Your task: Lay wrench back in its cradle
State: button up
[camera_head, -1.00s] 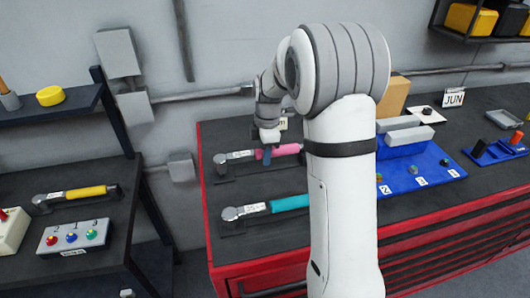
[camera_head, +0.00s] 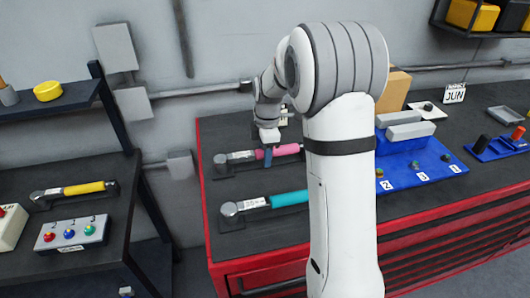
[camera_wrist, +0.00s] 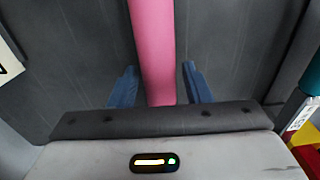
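The pink-handled wrench (camera_head: 281,151) lies along a dark cradle (camera_head: 223,174) at the back left of the red bench's top, its metal head to the left. Whether it is fully seated is too small to tell. My gripper (camera_head: 267,160) points down at the pink handle. In the wrist view the pink handle (camera_wrist: 153,45) runs between the two blue fingers of my gripper (camera_wrist: 160,88), with a narrow gap on each side, so the fingers are open around it. My arm hides part of the bench behind it.
A teal-handled wrench (camera_head: 288,198) lies in front of the pink one. A yellow-handled wrench (camera_head: 84,188) and a button box (camera_head: 72,234) are on the left table. A blue tray (camera_head: 425,165) with grey blocks stands right of my arm.

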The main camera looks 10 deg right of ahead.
jog(key=shift+o, duration=0.7)
jog(key=r, duration=0.5)
jog(key=r+b, duration=0.1)
jog(key=r, duration=0.1)
jog(key=shift+d+r, duration=0.25)
jog(key=shift+r, duration=0.15)
jog(key=shift+w, duration=0.1)
jog(key=s+r+m+t, duration=0.1)
jog(key=s+m+t, duration=0.2)
jog(key=s+m, duration=1.5)
jog(key=s, duration=0.9)
jog(key=shift+s+a+r+t+h, duration=0.15)
jog(key=shift+a+r+t+h, duration=0.15)
jog(key=shift+a, duration=0.05)
